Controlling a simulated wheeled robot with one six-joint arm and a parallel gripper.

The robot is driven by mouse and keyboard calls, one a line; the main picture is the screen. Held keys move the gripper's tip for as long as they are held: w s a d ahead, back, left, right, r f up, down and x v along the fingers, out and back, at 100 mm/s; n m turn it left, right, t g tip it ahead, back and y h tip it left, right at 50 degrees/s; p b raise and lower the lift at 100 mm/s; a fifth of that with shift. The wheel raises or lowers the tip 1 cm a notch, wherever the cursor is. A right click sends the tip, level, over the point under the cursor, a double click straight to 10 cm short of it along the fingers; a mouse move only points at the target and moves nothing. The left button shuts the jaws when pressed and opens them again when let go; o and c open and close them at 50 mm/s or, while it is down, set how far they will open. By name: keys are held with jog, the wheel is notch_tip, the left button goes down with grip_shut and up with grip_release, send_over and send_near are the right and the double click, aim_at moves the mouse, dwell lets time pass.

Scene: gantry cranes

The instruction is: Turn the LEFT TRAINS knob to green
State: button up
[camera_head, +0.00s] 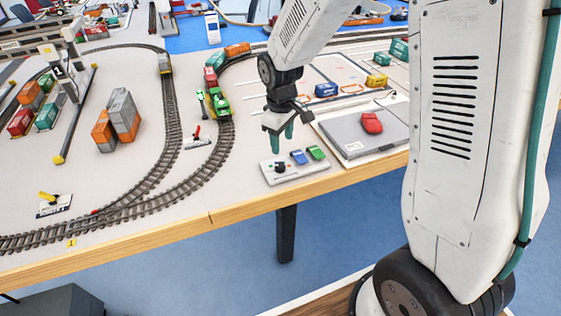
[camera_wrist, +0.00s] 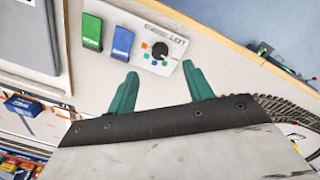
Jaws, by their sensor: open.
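The control panel (camera_head: 296,167) is a light plate near the table's front edge. It carries a black round knob (camera_head: 280,167) at its left end, with a blue switch (camera_head: 299,157) and a green switch (camera_head: 316,153) beside it. In the wrist view the knob (camera_wrist: 159,50) has coloured dots around it, including green and orange, and the lettering "LEFT" is partly readable. My gripper (camera_head: 282,138) is open, with its teal fingers above the knob. In the wrist view the gripper (camera_wrist: 161,88) has its fingertips apart and short of the knob. Which dot the knob points to is too small to tell.
A grey laptop-like box (camera_head: 362,128) with a red object (camera_head: 371,122) on it lies right of the panel. Curved train tracks (camera_head: 172,110) run at the left, with a green locomotive (camera_head: 219,103) behind the panel. The table's wooden front edge (camera_head: 210,217) is close to the panel.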

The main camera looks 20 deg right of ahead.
aim_at(280, 165)
jog(key=shift+n, duration=0.3)
jog(key=f, duration=0.3)
jog(key=w+f, duration=0.1)
jog(key=f, duration=0.6)
jog(key=shift+w+f, duration=0.25)
jog(key=shift+w, duration=0.1)
jog(key=shift+c, duration=0.3)
jog(key=c, duration=0.9)
